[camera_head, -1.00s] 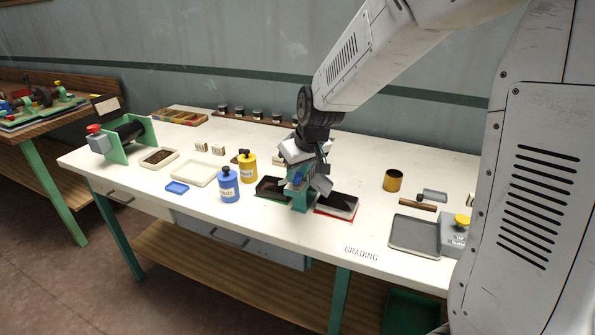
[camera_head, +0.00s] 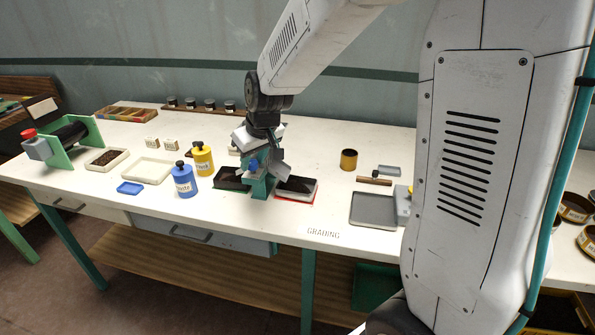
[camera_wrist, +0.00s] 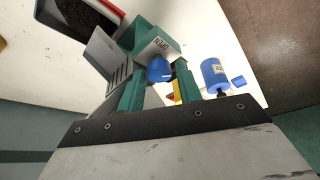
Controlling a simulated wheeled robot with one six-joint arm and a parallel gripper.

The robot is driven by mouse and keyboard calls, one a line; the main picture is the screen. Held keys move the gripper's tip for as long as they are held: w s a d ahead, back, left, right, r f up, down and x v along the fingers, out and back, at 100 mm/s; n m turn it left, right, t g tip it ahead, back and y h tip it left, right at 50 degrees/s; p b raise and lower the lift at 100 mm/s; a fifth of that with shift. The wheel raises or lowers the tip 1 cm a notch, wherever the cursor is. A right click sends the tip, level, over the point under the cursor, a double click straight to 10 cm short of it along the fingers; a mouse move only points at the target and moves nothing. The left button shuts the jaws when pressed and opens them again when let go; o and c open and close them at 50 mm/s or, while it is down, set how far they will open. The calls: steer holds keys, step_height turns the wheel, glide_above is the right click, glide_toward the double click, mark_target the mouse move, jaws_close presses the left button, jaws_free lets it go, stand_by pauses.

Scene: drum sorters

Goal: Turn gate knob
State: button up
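The gate knob (camera_head: 253,165) is a small blue knob on the front of a teal gate housing (camera_head: 260,187) at the middle of the white table. In the wrist view the knob (camera_wrist: 159,72) stands in front of the housing, by a label reading OPEN (camera_wrist: 161,46). My gripper (camera_wrist: 157,82) is open, its two teal fingers spread on either side of the knob. I cannot tell whether either finger touches it. In the head view my gripper (camera_head: 262,150) is close above the housing and partly hides it.
A dark-filled tray (camera_head: 228,186) and a red-edged tray (camera_head: 298,197) flank the housing. A blue bottle (camera_head: 184,181) and a yellow bottle (camera_head: 203,160) stand close to the left. A grey tray (camera_head: 373,209) lies right. The table front by GRADING is clear.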

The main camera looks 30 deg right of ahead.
steer(key=shift+w, duration=0.1)
steer(key=m, duration=0.2)
steer(key=m+h, duration=0.1)
steer(key=m, duration=0.1)
steer(key=shift+a+h, duration=0.1)
steer(key=shift+h, duration=0.2)
steer(key=m, duration=0.1)
steer(key=m+h, duration=0.1)
steer(key=m, duration=0.3)
steer(key=shift+a+g+h, duration=0.3)
steer(key=shift+h, duration=0.1)
steer(key=s+d+v, duration=0.1)
steer(key=v, duration=0.7)
steer(key=s+d+r+n, duration=0.1)
steer(key=s+n, duration=0.1)
steer(key=s, duration=0.6)
steer(key=s+d+n+g+y, duration=0.1)
steer(key=s+n, duration=0.1)
steer(key=s, duration=0.7)
steer(key=s+d+r+n+g+y, duration=0.1)
steer(key=s+n, duration=0.1)
steer(key=s, duration=0.7)
steer(key=shift+d+r, duration=0.3)
steer(key=shift+d, duration=0.05)
steer(key=shift+s, duration=0.2)
